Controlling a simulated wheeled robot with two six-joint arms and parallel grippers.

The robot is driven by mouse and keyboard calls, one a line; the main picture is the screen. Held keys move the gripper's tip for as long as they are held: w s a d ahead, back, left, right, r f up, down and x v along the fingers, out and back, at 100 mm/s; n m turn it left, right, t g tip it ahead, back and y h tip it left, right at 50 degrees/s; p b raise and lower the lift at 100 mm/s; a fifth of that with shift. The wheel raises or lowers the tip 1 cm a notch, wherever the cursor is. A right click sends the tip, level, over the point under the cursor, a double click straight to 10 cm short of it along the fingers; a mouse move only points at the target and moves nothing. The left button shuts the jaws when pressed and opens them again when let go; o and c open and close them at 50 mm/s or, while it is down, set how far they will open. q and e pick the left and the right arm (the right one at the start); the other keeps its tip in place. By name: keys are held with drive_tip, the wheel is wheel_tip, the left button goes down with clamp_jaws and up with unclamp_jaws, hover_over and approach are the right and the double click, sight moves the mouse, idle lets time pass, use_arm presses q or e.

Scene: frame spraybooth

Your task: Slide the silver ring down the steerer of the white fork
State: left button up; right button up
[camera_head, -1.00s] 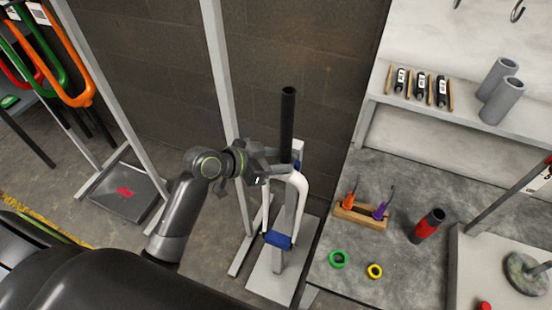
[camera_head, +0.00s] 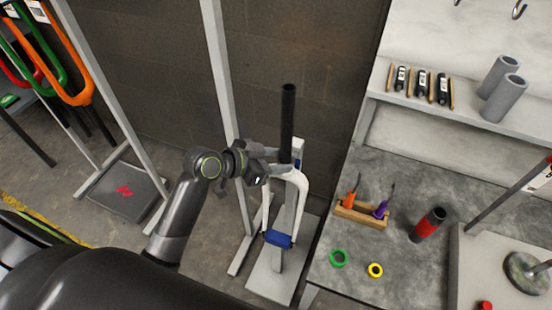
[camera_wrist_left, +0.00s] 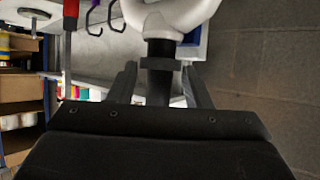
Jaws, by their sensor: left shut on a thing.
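The white fork (camera_head: 302,187) stands upright in a stand with a blue clamp (camera_head: 278,239) low on its legs. Its long dark steerer (camera_head: 287,115) points up. My left gripper (camera_head: 284,160) is at the steerer's lower part, just above the white crown, one finger on each side. In the left wrist view, a grey ring (camera_wrist_left: 160,64) circles the steerer close to the crown (camera_wrist_left: 168,15), between my left fingertips. It looks dark grey there, and I take it for the silver ring. In the head view my fingers hide it. My right gripper is out of view.
A grey bench at right holds a green ring (camera_head: 338,258), a yellow ring (camera_head: 375,270), a wooden tool holder (camera_head: 360,215) and a red-and-black cylinder (camera_head: 429,224). A pale upright post (camera_head: 222,80) stands behind my left wrist. Coloured forks or frames hang at far left.

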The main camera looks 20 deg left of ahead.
use_arm(q)
drive_tip(key=shift+f, duration=0.1)
drive_tip(key=o, duration=1)
drive_tip(key=shift+o, duration=0.2)
drive_tip(key=v, duration=1.7)
drive_tip(key=shift+s+p, duration=0.2)
drive_tip(key=shift+p, duration=0.2)
drive_tip(key=shift+a, duration=0.1)
